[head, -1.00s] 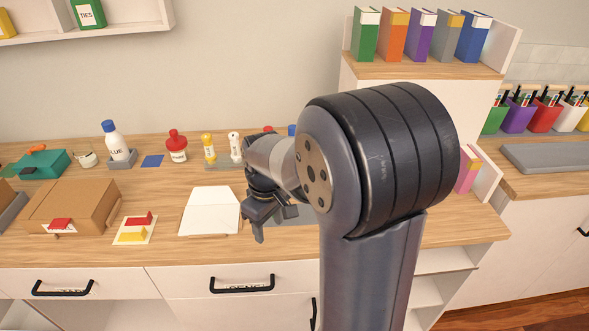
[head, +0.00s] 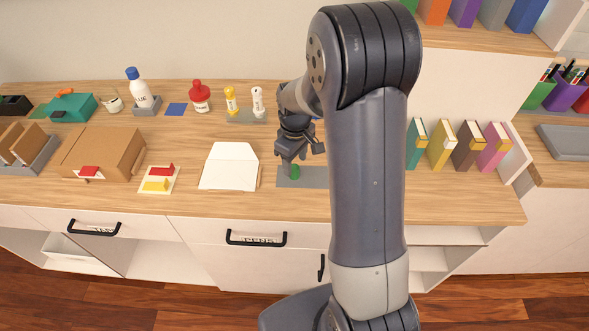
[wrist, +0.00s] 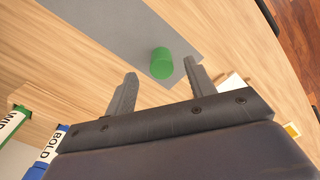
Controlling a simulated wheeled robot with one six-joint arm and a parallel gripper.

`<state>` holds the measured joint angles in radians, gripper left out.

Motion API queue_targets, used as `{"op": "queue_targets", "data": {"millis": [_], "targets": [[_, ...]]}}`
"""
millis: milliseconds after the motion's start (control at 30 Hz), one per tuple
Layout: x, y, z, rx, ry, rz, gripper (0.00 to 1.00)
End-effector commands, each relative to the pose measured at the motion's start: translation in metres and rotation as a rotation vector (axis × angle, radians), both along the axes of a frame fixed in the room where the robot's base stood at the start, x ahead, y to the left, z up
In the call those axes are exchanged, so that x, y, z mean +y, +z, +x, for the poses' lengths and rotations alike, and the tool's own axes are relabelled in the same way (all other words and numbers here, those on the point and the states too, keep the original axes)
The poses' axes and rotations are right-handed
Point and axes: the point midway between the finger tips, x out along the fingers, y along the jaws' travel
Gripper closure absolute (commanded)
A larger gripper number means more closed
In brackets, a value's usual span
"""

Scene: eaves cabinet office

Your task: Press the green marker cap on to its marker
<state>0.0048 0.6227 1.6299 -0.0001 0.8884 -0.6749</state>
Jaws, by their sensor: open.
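The green cap (head: 295,171) stands on a grey mat (head: 315,179) near the counter's front. My gripper (head: 292,160) is open just above it, pointing down. In the wrist view the green cap (wrist: 162,63) lies between the two open finger tips (wrist: 160,69), nothing gripped. At the left of the wrist view are a white item labelled MID with a green end (wrist: 20,110) and one labelled BOLD with a blue end (wrist: 60,132). They look like markers, cut by the edge. Which is the cap's marker I cannot tell for sure.
A white envelope-like sheet (head: 229,168) lies left of the mat. A yellow-topped item (head: 231,101) and a white one (head: 257,102) stand behind, near a red bottle (head: 200,97). Coloured folders (head: 440,145) stand to the right. My arm hides part of the counter.

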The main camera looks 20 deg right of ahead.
Motion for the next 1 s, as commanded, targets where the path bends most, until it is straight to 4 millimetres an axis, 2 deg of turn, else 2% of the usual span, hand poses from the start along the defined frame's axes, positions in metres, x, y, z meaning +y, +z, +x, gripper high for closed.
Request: {"op": "queue_targets", "data": {"millis": [233, 567, 1000], "targets": [[0.003, -0.031, 0.000, 0.004, 0.000, 0.000, 0.48], [0.002, -0.037, 0.001, 0.000, -0.001, 0.000, 0.49], [0.002, -0.036, 0.001, 0.000, -0.001, 0.000, 0.85]]}}
